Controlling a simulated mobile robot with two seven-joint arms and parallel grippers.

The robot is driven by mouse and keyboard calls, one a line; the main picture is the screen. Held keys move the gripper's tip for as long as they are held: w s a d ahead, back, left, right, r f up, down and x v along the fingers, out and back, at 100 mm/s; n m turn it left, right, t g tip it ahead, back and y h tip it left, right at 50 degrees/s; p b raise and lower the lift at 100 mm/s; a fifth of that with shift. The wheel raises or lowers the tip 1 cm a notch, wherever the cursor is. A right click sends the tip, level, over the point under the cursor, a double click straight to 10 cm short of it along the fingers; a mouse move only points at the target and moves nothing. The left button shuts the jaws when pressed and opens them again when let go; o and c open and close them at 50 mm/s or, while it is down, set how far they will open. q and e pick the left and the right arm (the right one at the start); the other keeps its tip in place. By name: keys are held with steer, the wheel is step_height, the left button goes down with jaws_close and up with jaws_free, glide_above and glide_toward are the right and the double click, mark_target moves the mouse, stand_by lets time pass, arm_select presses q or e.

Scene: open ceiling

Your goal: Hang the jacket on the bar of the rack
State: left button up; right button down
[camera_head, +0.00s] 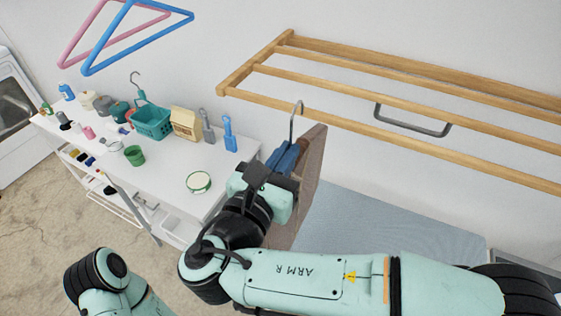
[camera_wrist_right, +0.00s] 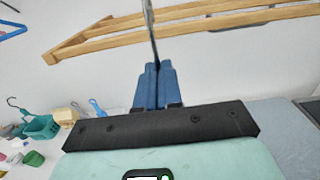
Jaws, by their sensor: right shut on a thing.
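The jacket (camera_head: 310,180) is a brown garment hanging upright beside my right gripper, partly hidden by my arm. A thin grey hanger hook (camera_head: 297,112) rises above it. My right gripper (camera_head: 284,158) has blue fingers shut on the hanger just below the hook; the fingers (camera_wrist_right: 154,85) and the hook's stem (camera_wrist_right: 153,40) also show in the right wrist view. The wooden rack (camera_head: 330,118) is on the wall. The hook's top overlaps its front bar in the head view; I cannot tell whether they touch. Of my left arm only a link shows, at the lower left.
A white table (camera_head: 165,180) at the left holds a teal basket (camera_head: 152,122), a beige box (camera_head: 186,123), blue brushes and a round tin (camera_head: 198,183). Pink and blue hangers (camera_head: 140,38) hang above. A grey handle-like bar (camera_head: 412,127) sits under the rack. A grey-blue surface (camera_head: 390,235) lies below.

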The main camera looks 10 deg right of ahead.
mark_target(300, 140)
steer(key=shift+x, duration=3)
steer(key=shift+f+b, duration=0.4)
steer(key=shift+f, duration=0.25)
steer(key=shift+s+f+b, duration=0.1)
steer(key=shift+f+b, duration=0.25)
steer(key=shift+f, duration=0.45)
arm_select(q)
steer(key=shift+s+f, duration=0.45)
steer(key=shift+f, duration=0.2)
steer(key=shift+s+f, duration=0.45)
steer(key=shift+f, duration=0.15)
arm_select(e)
steer(key=shift+f, duration=0.45)
steer(key=c, duration=1.2)
jaws_free()
steer(key=shift+f, duration=0.1)
arm_select(q)
steer(key=shift+s+f+b, duration=0.45)
steer(key=shift+f+b, duration=0.25)
steer(key=shift+b, duration=0.1)
arm_select(e)
steer(key=v, duration=1.3)
steer(key=shift+s+a, duration=0.15)
